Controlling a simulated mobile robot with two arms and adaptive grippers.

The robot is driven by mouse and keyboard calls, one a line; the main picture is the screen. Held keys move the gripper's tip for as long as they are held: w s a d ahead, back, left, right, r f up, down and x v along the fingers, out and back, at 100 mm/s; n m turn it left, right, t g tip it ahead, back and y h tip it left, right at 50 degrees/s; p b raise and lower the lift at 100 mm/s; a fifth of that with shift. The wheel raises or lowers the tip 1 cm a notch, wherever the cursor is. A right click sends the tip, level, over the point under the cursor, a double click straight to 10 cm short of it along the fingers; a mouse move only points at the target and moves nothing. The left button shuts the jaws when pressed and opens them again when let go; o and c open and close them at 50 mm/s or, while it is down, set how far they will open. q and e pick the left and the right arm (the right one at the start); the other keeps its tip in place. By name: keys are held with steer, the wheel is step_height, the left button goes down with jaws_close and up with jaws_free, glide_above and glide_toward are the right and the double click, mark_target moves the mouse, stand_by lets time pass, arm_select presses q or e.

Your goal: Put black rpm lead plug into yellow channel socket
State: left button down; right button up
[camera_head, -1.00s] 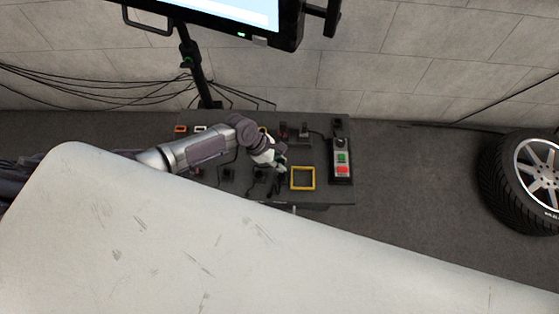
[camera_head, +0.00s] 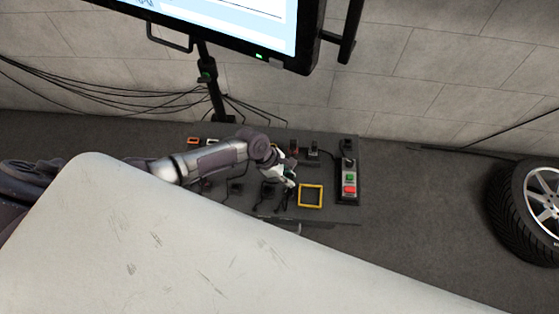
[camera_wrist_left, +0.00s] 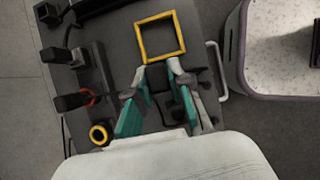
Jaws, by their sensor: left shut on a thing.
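My left gripper (camera_head: 289,180) is over the dark panel, just left of the yellow square frame (camera_head: 311,184). In the left wrist view its teal-padded fingers (camera_wrist_left: 159,72) point at the near edge of the frame (camera_wrist_left: 181,30). It is shut on a dark thing that looks like the black rpm lead plug; the plug's outline blurs into the dark panel. A yellow ring socket (camera_wrist_left: 107,134) sits at the lower left in the wrist view, apart from the gripper. In the head view my arm hides that spot. My right gripper is not in view.
Black plugs stand in a row on the panel, one by a red ring (camera_wrist_left: 90,98). A switch box with green and red buttons (camera_head: 349,183) stands at the right. Loose cables lie around the gripper. A pale surface (camera_head: 180,240) fills the foreground, a wheel (camera_head: 535,205) the right.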

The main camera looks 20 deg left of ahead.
arm_select(q)
steer(key=w+a+b, duration=0.2)
steer(key=w+b, duration=0.1)
steer(key=w, duration=0.4)
steer(key=shift+w+b, duration=0.2)
steer(key=shift+b, duration=0.15)
stand_by(0.4)
steer(key=shift+a, duration=0.1)
steer(key=s+a+p, duration=0.2)
steer(key=a, duration=0.5)
stand_by(0.8)
steer(key=shift+w+a+f+b, duration=0.1)
steer(key=shift+w+a+b, duration=0.2)
steer(key=shift+w+b, duration=0.65)
steer(key=shift+w+a+b, duration=0.35)
steer(key=shift+w+b, duration=0.35)
steer(key=shift+w, duration=0.4)
steer(key=shift+w+a+f+b, duration=0.1)
steer(key=shift+w+a+b, duration=0.2)
steer(key=shift+w+b, duration=0.65)
steer(key=shift+w+a+r+b, duration=0.1)
steer(key=shift+w+r+b, duration=0.1)
steer(key=shift+w, duration=0.15)
steer(key=shift+w+a+r+b, duration=0.1)
steer(key=shift+w+b, duration=0.1)
steer(key=shift+w, duration=0.15)
